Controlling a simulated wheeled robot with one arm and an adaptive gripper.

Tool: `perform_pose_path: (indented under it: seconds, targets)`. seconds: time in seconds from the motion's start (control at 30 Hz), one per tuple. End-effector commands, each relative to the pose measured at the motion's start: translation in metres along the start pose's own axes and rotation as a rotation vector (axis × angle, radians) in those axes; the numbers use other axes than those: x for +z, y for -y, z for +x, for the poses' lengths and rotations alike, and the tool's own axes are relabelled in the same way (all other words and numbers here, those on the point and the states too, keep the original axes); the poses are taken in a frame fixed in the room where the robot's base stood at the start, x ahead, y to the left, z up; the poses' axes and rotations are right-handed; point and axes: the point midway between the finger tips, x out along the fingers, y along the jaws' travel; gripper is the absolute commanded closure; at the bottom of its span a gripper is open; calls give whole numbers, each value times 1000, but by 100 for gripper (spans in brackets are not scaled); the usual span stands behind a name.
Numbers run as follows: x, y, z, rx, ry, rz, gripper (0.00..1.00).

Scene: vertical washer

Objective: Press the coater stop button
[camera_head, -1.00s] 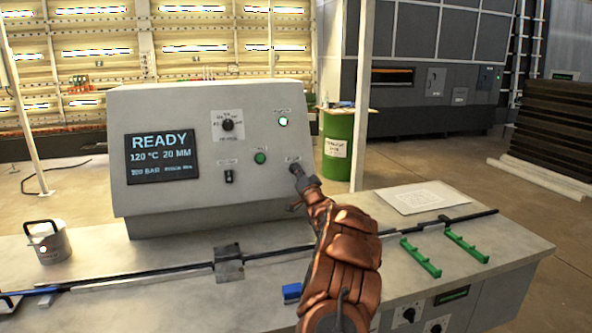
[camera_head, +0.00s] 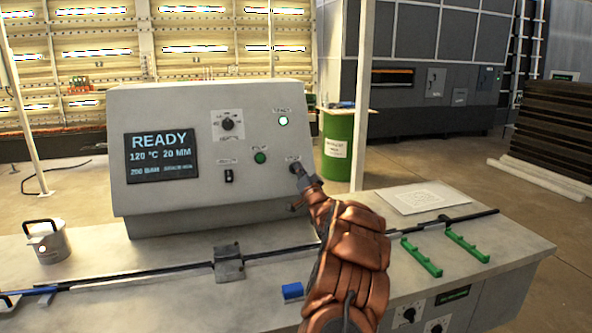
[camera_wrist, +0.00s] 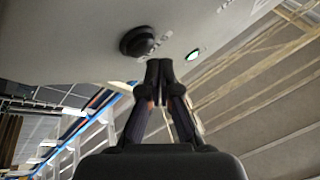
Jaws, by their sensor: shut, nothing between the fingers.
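The grey sloped control panel (camera_head: 215,98) stands on the bench, with a READY screen, a rotary knob (camera_head: 227,124), a lit lamp (camera_head: 283,121), a green button (camera_head: 260,157) and a small black switch (camera_head: 228,176). My gripper (camera_head: 298,170) is shut and empty at the panel's lower right, just below a small label (camera_head: 293,158). It covers the control there, and contact cannot be told. In the wrist view the shut fingertips (camera_wrist: 159,64) are close to the panel, beside a black round control (camera_wrist: 138,41) and a lit lamp (camera_wrist: 193,55).
A black rail (camera_head: 180,267) with a metal block (camera_head: 229,263) runs along the bench. A blue block (camera_head: 292,291), green brackets (camera_head: 421,258) and a white sheet (camera_head: 422,197) lie near my arm. A metal pot (camera_head: 47,243) stands at left. A thin post (camera_head: 362,90) rises behind the bench.

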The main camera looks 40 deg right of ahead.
Motion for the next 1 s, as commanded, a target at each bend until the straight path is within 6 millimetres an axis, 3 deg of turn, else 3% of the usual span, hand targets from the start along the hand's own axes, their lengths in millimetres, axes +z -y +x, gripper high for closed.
perform_pose_path:
  seconds: [0.73, 1.0]
  targets:
    - [-23, 23, -32, 0, -1, 1, 100]
    - [-25, 26, -35, 0, 0, 1, 100]
